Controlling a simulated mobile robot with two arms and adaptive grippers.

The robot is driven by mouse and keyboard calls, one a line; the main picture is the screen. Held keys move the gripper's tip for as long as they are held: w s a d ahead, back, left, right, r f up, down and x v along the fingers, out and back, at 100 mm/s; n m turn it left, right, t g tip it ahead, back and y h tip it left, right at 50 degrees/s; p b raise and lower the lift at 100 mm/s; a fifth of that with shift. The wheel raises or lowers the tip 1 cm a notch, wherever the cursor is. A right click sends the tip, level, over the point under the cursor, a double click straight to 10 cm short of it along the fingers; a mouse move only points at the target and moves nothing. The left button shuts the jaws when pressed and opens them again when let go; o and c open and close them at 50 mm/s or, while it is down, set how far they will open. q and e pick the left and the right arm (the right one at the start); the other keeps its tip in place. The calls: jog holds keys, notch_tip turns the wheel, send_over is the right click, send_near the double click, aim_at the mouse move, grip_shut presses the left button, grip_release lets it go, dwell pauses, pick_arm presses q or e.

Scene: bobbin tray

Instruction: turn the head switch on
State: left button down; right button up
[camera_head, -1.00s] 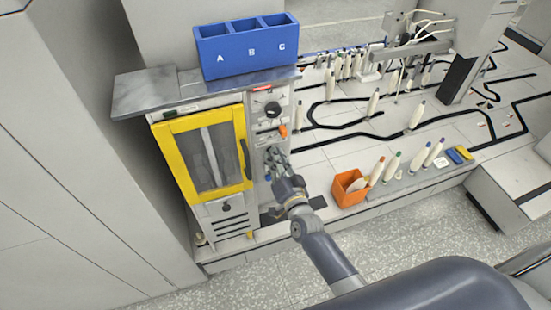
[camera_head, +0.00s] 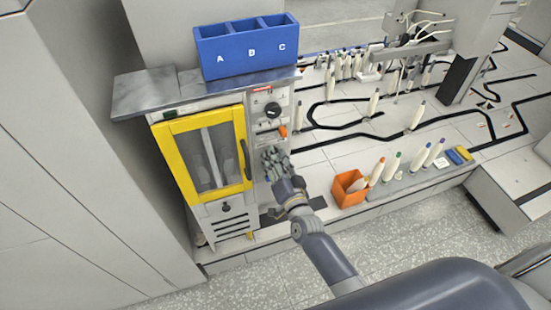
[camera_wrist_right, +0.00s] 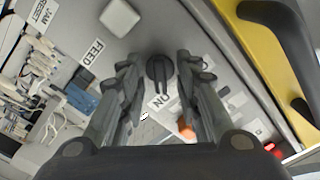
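The head switch appears to be the black rotary knob (camera_wrist_right: 160,72) on the grey panel, beside a label reading ON, in the right wrist view. Its ridge lies roughly along the picture's vertical. My right gripper (camera_wrist_right: 160,68) is open, with one finger on each side of the knob. I cannot tell whether the fingers touch it. In the head view my right gripper (camera_head: 273,158) is at the panel right of the yellow door and hides this knob. My left gripper is not in view.
An orange lever (camera_head: 283,131) and another black knob (camera_head: 272,110) sit above my right gripper. The yellow-framed door (camera_head: 160,135) with a dark handle is to the left. An orange bin (camera_head: 352,198) and several bobbins stand to the right. A blue tray (camera_head: 225,68) lies on top.

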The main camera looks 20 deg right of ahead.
jog(key=s, duration=1.2)
jog(key=shift+d, duration=0.2)
